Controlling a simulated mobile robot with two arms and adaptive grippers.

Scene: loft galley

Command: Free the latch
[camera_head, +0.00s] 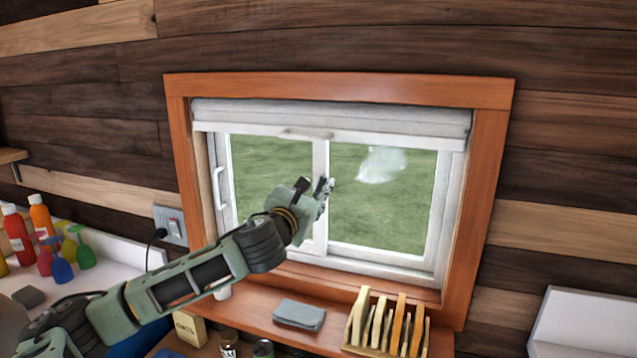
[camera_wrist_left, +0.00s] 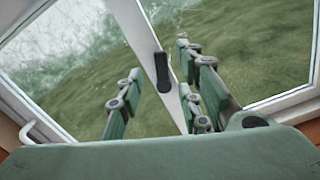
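The latch (camera_wrist_left: 162,72) is a small dark upright piece on the white middle bar of the sliding window. In the left wrist view it sits between the fingers of my left gripper (camera_wrist_left: 160,95), nearer the right-hand fingers. Those fingers are spread, with a clear gap on the latch's left side; I cannot tell whether the right-hand ones touch it. In the head view my left gripper (camera_head: 324,188) is at the middle bar of the window (camera_head: 320,150), and it hides the latch there. My right gripper is not in view.
The window has an orange-brown frame (camera_head: 340,88), a rolled blind (camera_head: 400,117) and a white handle (camera_head: 218,188) at left. On the ledge below are a grey cloth (camera_head: 299,314) and a wooden rack (camera_head: 385,330). Several spray bottles (camera_head: 62,262) stand on the left.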

